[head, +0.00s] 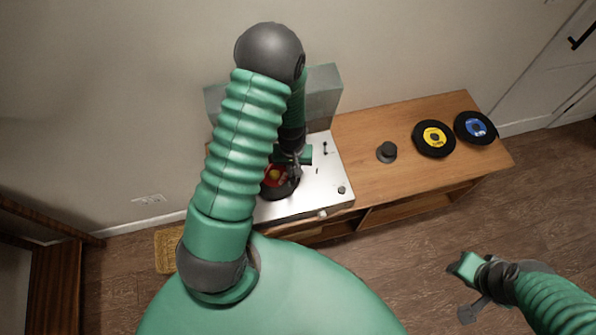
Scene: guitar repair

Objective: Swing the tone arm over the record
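The turntable (333,177) is a silver-white deck with a raised clear lid (325,88), on the left end of the wooden cabinet. A black record with a red label (274,175) lies on it, partly hidden behind my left arm. My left gripper (293,160) is low over the deck at the record's right side. Its fingers are small and dark, so contact and opening are unclear. My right gripper (466,275) is over the floor, away from the cabinet; its opening is unclear.
A black knob-like object (386,152), a yellow-label record (433,138) and a blue-label record (475,127) lie on the cabinet top (375,190). The wall stands close behind. The floor (420,245) in front is clear.

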